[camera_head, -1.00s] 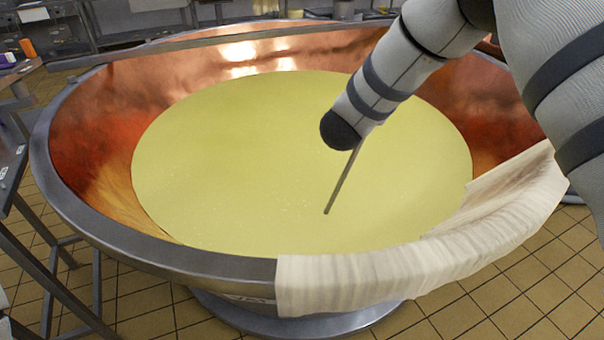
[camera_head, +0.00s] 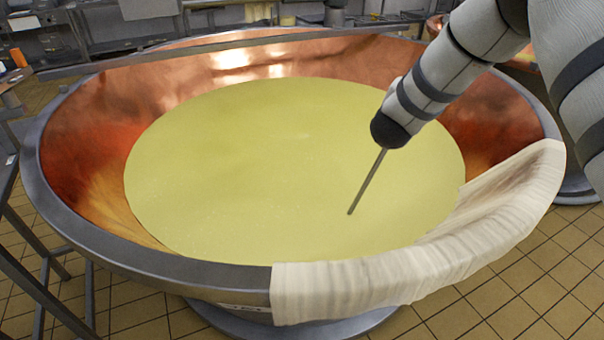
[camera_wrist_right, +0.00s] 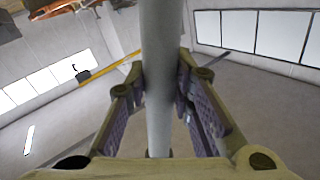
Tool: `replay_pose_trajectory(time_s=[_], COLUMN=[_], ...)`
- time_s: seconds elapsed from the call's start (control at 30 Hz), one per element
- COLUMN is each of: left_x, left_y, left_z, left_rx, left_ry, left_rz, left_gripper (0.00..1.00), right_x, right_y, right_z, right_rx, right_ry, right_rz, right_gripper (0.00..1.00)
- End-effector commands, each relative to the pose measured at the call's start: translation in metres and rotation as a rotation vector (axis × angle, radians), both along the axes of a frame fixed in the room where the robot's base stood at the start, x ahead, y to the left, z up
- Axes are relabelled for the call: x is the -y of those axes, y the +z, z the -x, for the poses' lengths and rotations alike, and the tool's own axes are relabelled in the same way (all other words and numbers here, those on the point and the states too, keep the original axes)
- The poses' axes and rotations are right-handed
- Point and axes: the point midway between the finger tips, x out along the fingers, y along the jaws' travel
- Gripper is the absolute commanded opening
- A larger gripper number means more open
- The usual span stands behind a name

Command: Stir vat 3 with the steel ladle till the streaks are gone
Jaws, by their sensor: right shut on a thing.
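A wide copper vat (camera_head: 100,110) with a steel rim holds pale yellow liquid (camera_head: 250,170). Its surface looks even, with a few faint white flecks and no clear streaks. The steel ladle's thin handle (camera_head: 368,182) slants down to the left into the right half of the liquid; its bowl is hidden below the surface. My right arm reaches over the vat from the upper right, and its wrist hides the gripper in the head view. In the right wrist view, my right gripper (camera_wrist_right: 162,78) is shut on the handle (camera_wrist_right: 158,35). My left gripper is out of view.
A pale cloth (camera_head: 400,275) drapes over the vat's front right rim. A steel bar (camera_head: 230,40) crosses the vat's far side. A dark metal stand (camera_head: 35,285) is close at left. Another copper vat (camera_head: 525,65) stands behind at right.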

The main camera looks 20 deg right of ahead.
Motion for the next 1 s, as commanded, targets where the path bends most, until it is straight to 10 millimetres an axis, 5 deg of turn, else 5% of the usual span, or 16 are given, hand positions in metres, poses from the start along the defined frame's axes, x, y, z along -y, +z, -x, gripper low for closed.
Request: replay_pose_trajectory(time_s=[0.27,1.0], left_x=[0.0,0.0], left_y=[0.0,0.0], left_z=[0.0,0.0], left_rx=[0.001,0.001], left_ry=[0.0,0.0], left_rz=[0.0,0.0], left_gripper=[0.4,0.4], right_x=[0.0,0.0], right_y=[0.014,0.199], right_z=[0.0,0.001], right_rx=[0.003,0.01], right_ry=[0.0,-0.001], right_rz=[0.003,0.002], right_gripper=[0.0,0.0])
